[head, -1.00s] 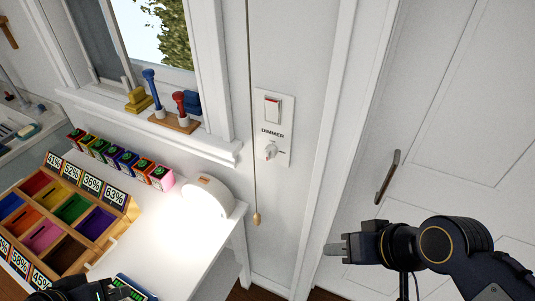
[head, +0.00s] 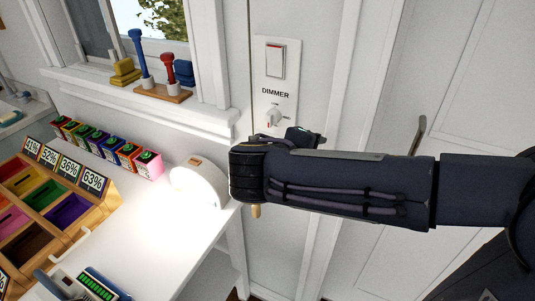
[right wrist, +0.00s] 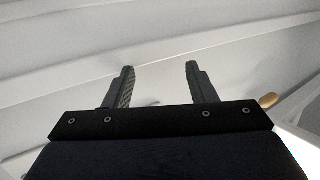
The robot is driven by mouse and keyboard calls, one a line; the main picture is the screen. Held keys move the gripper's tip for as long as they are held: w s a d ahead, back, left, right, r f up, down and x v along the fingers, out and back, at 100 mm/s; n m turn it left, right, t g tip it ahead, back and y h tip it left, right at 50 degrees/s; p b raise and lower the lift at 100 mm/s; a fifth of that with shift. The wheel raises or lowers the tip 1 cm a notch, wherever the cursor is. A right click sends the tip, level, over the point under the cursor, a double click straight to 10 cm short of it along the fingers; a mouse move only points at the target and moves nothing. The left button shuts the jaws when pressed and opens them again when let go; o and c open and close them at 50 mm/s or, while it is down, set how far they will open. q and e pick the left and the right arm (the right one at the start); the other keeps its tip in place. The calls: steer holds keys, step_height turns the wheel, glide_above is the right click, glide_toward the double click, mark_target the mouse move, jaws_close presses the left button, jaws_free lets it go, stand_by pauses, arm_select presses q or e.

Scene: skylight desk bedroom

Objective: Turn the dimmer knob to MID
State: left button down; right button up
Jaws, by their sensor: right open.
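The white dimmer knob (head: 274,116) sits on a white wall plate (head: 290,75), under the printed word DIMMER and a red-edged rocker switch (head: 275,61). A small red mark shows at the knob's lower left; the small markings around it are too small to read. My right arm reaches in from the right, with its wrist just below the plate. Its gripper is mostly hidden behind the wrist in the head view. In the right wrist view the right gripper (right wrist: 159,82) is open and empty, its fingers toward a pale surface. My left gripper is not in view.
A pull cord's wooden end (head: 256,211) hangs below my right wrist; it also shows in the right wrist view (right wrist: 268,100). A white lamp (head: 200,188) glows on the desk (head: 140,240) at left. The windowsill (head: 150,107) juts out left of the plate. A door handle (head: 417,135) is behind my arm.

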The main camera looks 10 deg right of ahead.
mark_target(268, 122)
steer(key=w+a+r+n+t+h+b, duration=0.25)
steer(key=a+t, duration=0.35)
steer(key=a, duration=0.6)
steer(key=shift+m+y, duration=0.35)
steer(key=shift+y, duration=0.1)
steer(key=x, duration=0.6)
steer(key=shift+w+r+p, duration=0.3)
steer(key=shift+w+r, duration=0.05)
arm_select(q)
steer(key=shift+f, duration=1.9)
arm_select(e)
steer(key=shift+w+d, duration=0.5)
steer(key=shift+w, duration=0.05)
steer(key=c, duration=1)
steer(key=shift+o, duration=0.2)
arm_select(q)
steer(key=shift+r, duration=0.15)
